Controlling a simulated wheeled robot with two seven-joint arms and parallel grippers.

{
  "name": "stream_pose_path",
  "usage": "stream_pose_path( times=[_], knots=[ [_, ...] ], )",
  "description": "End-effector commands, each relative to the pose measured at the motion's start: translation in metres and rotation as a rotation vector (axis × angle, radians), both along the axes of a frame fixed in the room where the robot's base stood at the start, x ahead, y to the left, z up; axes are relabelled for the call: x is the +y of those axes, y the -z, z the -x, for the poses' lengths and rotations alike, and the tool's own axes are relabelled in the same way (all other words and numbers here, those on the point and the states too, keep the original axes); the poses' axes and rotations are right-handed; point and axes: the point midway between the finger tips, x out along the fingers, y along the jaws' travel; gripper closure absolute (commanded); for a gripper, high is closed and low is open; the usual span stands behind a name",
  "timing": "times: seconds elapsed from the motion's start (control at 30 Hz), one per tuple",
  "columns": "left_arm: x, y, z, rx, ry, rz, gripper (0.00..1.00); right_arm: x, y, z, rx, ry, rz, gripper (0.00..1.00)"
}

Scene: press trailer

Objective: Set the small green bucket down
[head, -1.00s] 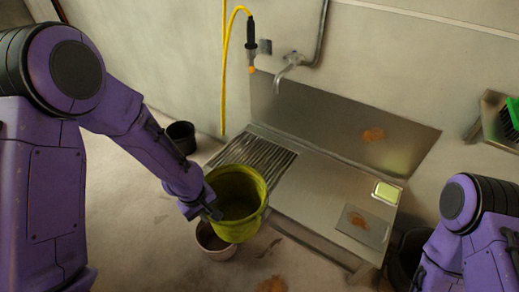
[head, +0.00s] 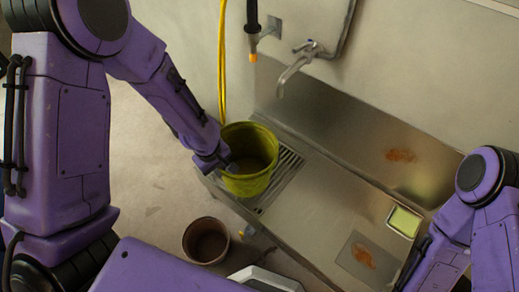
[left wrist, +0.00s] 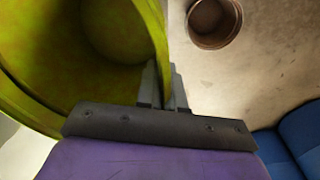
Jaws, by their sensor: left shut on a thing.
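The small green bucket (head: 249,165) is yellow-green, upright and looks empty. In the head view it is over the slatted drain grate (head: 290,163) at the left end of the metal sink counter. I cannot tell whether its base touches the slats. My left gripper (head: 222,163) is shut on the left side of its rim. In the left wrist view the fingers (left wrist: 163,88) pinch the wall of the bucket (left wrist: 70,60). My right arm is at the right edge, and its fingers are not clear.
A brown pot (head: 206,241) stands on the floor in front of the counter. A tap (head: 295,70) and a yellow hose (head: 222,60) are on the wall behind. A green sponge-like block (head: 404,221) and a stained plate (head: 362,256) lie on the counter's right; its middle is clear.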

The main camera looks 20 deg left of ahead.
Motion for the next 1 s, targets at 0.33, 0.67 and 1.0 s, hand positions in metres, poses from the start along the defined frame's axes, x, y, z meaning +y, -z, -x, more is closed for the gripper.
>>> stream_pose_path(
  times=[0.33,0.67,1.0],
  knots=[
    [-0.026,0.042,-0.086,-0.003,0.009,0.002,1.00,0.000,0.014,0.001,0.002,0.000,0.000,0.57],
    [-0.036,0.096,-0.130,-0.001,0.006,0.001,1.00,0.000,0.026,0.001,0.001,0.000,0.000,0.57],
    [-0.037,0.131,-0.135,-0.002,0.002,0.001,1.00,0.000,0.031,0.001,0.001,0.000,0.000,0.57]
  ],
)
